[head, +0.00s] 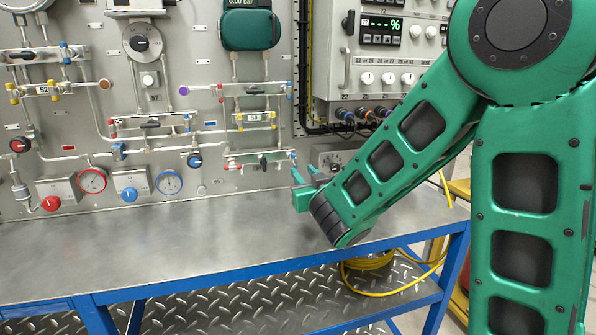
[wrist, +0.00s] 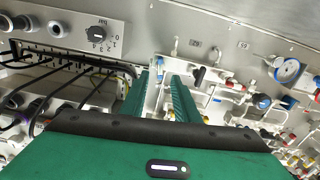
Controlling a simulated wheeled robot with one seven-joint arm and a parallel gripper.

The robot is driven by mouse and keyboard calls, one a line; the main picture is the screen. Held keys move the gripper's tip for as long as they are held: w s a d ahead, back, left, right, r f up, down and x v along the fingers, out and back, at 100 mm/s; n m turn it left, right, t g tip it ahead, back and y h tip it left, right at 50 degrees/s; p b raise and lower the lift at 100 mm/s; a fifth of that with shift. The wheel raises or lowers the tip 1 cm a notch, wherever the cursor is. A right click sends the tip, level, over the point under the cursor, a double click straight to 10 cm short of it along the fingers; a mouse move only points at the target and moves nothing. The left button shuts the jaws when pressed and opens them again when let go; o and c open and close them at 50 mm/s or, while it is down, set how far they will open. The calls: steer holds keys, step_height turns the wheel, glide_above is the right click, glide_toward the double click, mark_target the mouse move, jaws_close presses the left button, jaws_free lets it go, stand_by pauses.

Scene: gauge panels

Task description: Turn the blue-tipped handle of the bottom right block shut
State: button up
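The bottom right block (head: 258,161) is a pale horizontal manifold on the panel, with red fittings at its left, a dark lever in its middle and blue at its right end. The blue-tipped handle (head: 293,156) shows small at that right end; its exact angle is hard to tell. My gripper (head: 301,174) is just right of and slightly below the block, partly hidden by my own arm. In the wrist view my gripper (wrist: 160,98) has two green fingers apart, with pale metal parts showing between and beyond them. I cannot tell whether a finger touches the handle.
A steel bench (head: 180,245) with a blue frame lies below the panel. A grey control box (head: 385,50) with knobs and dark cables is to the right. A blue round knob (head: 195,161) and two gauges (head: 169,182) sit left of the block.

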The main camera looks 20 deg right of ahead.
mark_target(295, 161)
steer(key=shift+s, duration=0.55)
steer(key=shift+n, duration=0.8)
steer(key=w, duration=1)
steer(key=shift+w+r, duration=0.3)
steer(key=shift+w, duration=0.05)
steer(key=shift+a, duration=0.1)
steer(key=shift+c, duration=0.7)
jaws_close()
